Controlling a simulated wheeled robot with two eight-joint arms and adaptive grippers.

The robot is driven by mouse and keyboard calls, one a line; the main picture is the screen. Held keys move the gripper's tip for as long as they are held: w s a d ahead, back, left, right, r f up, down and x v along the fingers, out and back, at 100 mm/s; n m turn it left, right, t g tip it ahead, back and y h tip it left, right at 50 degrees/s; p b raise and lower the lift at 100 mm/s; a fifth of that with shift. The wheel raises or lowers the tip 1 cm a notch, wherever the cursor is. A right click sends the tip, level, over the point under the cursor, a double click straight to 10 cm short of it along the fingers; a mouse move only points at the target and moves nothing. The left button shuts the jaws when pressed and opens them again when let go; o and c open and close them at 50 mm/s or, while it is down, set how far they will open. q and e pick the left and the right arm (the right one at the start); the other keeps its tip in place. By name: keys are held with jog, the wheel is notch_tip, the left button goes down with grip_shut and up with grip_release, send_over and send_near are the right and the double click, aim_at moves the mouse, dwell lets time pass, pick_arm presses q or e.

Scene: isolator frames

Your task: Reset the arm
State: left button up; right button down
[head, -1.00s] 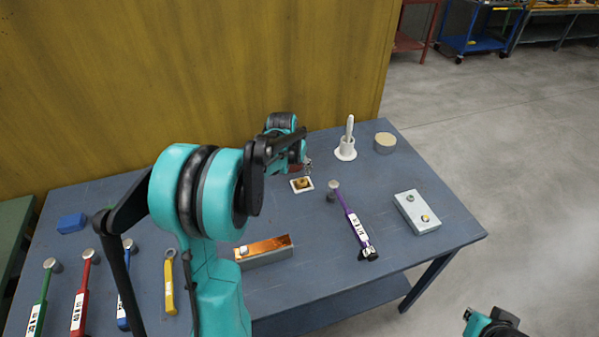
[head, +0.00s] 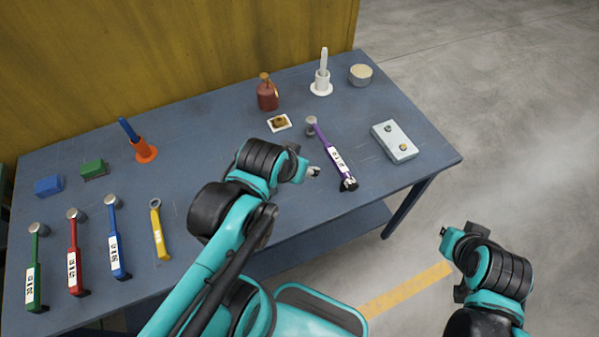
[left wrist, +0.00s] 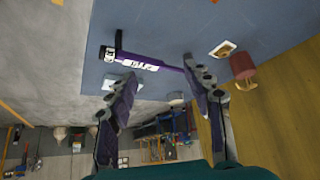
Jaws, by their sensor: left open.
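My left arm reaches in from the bottom of the head view. My left gripper (head: 313,172) is over the table's front part, just left of a purple-handled tool (head: 336,160). In the left wrist view its two fingers (left wrist: 160,85) are spread apart with nothing between their tips. The purple tool (left wrist: 140,63) shows beyond them, lying on the table and not held. My right gripper (head: 444,232) is at the lower right, off the table above the floor. Its fingers are too small to read.
The blue table (head: 200,190) bears green, red and blue tools (head: 113,245), a yellow wrench (head: 158,230), an orange holder (head: 144,151), a red bottle (head: 267,97), a white holder (head: 321,84), a round tin (head: 360,75) and a grey box (head: 394,142). A yellow wall stands behind.

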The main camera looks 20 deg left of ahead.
pick_arm(q)
jog(key=shift+s+d+f, duration=0.2)
jog(key=shift+s, duration=0.2)
jog(key=shift+s+d+f, duration=0.2)
jog(key=shift+s, duration=0.15)
jog(key=shift+f, duration=0.15)
notch_tip(320, 180, down, 4)
jog(key=b, duration=0.3)
jog(key=shift+r+b, duration=0.2)
jog(key=shift+b, duration=0.2)
